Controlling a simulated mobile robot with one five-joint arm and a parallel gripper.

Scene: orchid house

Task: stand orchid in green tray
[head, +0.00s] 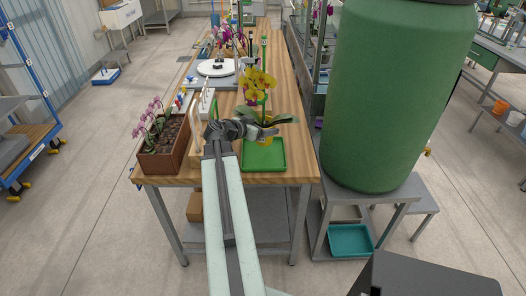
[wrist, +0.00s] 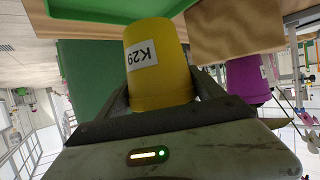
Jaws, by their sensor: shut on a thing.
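The orchid (head: 259,82) has yellow flowers, broad green leaves and a yellow pot with a white K29 label (wrist: 142,54). My gripper (head: 262,131) is shut on the pot; in the wrist view its fingers (wrist: 163,96) grip the pot from both sides. The green tray (head: 264,160) lies on the front right of the wooden bench. The orchid is over the tray's back part in the head view. In the wrist view the pot's narrow base overlaps the tray's edge (wrist: 95,8). I cannot tell whether the base touches the tray.
A brown planter (head: 164,160) with pink orchids stands at the bench's front left. A white turntable (head: 216,67) is farther back on the wooden bench (head: 285,95). A large green barrel (head: 400,90) stands close on the right. A purple pot (wrist: 250,76) shows in the wrist view.

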